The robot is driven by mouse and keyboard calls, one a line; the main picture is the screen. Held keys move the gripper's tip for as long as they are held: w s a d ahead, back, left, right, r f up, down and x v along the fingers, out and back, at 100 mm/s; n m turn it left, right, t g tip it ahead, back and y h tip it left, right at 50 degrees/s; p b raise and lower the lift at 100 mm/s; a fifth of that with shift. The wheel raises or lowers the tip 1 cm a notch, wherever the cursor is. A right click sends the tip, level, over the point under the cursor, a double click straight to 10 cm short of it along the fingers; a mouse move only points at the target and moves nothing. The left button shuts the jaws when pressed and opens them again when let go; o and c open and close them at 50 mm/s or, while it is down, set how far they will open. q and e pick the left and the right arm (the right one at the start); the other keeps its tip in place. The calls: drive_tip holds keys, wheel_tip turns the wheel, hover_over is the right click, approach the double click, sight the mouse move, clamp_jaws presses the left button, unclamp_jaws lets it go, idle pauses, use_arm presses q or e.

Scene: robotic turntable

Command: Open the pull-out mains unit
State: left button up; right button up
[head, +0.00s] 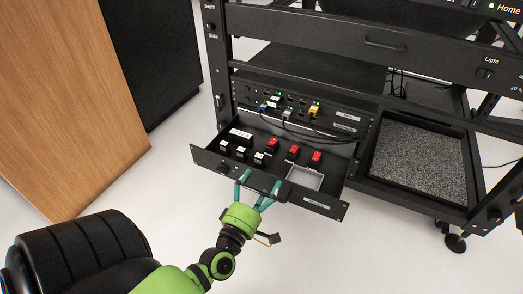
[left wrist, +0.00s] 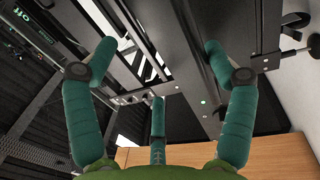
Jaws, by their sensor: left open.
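The pull-out mains unit (head: 326,202) is a black drawer low in the rack, standing out toward me. Inside it are white-topped black blocks (head: 241,152), red blocks (head: 293,151) and a light grey tray (head: 305,177). My left gripper (head: 257,186) is open at the middle of the drawer's front panel. Its teal fingers reach the panel, but I cannot tell whether they touch it. In the left wrist view the open fingers (left wrist: 155,65) spread around a dark panel edge (left wrist: 185,55). My right gripper is not in view.
Behind the drawer is a patch panel (head: 297,104) with blue, white and yellow plugs. A bin of grey granules (head: 418,160) stands at the right. A wooden cabinet (head: 75,100) is at the left. The floor (head: 165,180) between cabinet and rack is clear.

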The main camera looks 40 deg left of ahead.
use_arm(q)
drive_tip(key=o, duration=0.3)
drive_tip(key=shift+t, duration=0.3)
drive_tip(key=r, duration=0.5)
drive_tip(key=shift+w+a+r, duration=0.2)
drive_tip(key=shift+w+r, duration=0.05)
drive_tip(key=shift+r, duration=0.05)
drive_tip(key=shift+o, duration=0.2)
drive_tip(key=shift+r, duration=0.55)
drive_tip(key=shift+g, duration=0.5)
wheel_tip(320, 180, down, 5)
drive_tip(key=shift+s+r, duration=0.1)
drive_tip(key=shift+d+r, duration=0.1)
drive_tip(key=shift+c, duration=0.6)
drive_tip(key=shift+f+b+v, duration=0.3)
drive_tip(key=shift+v, duration=0.85)
drive_tip(key=shift+f+b+v, duration=0.25)
drive_tip(key=shift+b+v, duration=0.05)
drive_tip(key=shift+v, duration=0.9)
drive_tip(key=c, duration=0.5)
drive_tip(key=shift+s+d+r, duration=0.15)
drive_tip(key=shift+s+r, duration=0.1)
drive_tip(key=shift+s, duration=0.05)
drive_tip(key=shift+c, duration=0.3)
drive_tip(key=shift+f+b+v, duration=0.2)
drive_tip(key=shift+b+v, duration=0.05)
drive_tip(key=shift+v, duration=0.55)
drive_tip(key=shift+f+b+v, duration=0.15)
drive_tip(key=shift+b+v, duration=0.05)
drive_tip(key=shift+v, duration=0.55)
